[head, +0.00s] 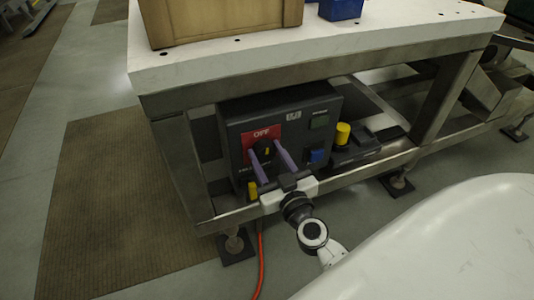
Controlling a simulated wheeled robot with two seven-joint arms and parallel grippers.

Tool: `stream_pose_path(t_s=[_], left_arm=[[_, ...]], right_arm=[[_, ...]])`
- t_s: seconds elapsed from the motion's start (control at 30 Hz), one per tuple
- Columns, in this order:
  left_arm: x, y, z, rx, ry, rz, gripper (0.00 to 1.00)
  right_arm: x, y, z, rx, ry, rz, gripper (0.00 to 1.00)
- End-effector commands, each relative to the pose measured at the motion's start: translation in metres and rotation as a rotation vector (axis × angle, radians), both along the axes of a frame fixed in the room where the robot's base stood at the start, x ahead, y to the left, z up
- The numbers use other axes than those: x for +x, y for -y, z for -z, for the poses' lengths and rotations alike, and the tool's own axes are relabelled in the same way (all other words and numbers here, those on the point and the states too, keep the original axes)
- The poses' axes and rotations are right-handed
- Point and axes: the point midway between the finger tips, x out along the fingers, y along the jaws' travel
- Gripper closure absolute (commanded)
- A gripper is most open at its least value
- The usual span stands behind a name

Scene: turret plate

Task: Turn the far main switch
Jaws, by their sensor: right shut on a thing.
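The main switch (267,148) is a dark round knob with a yellow mark on the front of a dark grey control box (232,128). A red plate (262,133) reading OFF sits behind and above the knob. The yellow mark looks close to upright, towards the OFF word. My right gripper (265,151) reaches up from below, its two purple fingers on either side of the knob and shut on it. The fingers hide the knob's sides and part of the box's lettering. My left gripper is not in view.
The box sits on a metal frame under a white tabletop (400,38). It also carries a green button (319,122) and a blue button (317,156). A yellow-topped device (343,132) stands to its right. A red cable (261,262) hangs below. A wooden crate (220,20) and blue bin (340,9) stand on top.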

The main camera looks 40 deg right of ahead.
Motion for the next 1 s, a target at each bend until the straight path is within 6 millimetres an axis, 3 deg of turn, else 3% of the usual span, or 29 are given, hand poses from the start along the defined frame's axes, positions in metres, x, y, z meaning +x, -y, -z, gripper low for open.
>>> stream_pose_path(t_s=[1.0], left_arm=[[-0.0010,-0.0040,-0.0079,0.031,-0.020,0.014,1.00]], right_arm=[[-0.0010,0.0024,0.0016,0.880,0.210,-0.001,0.78]])
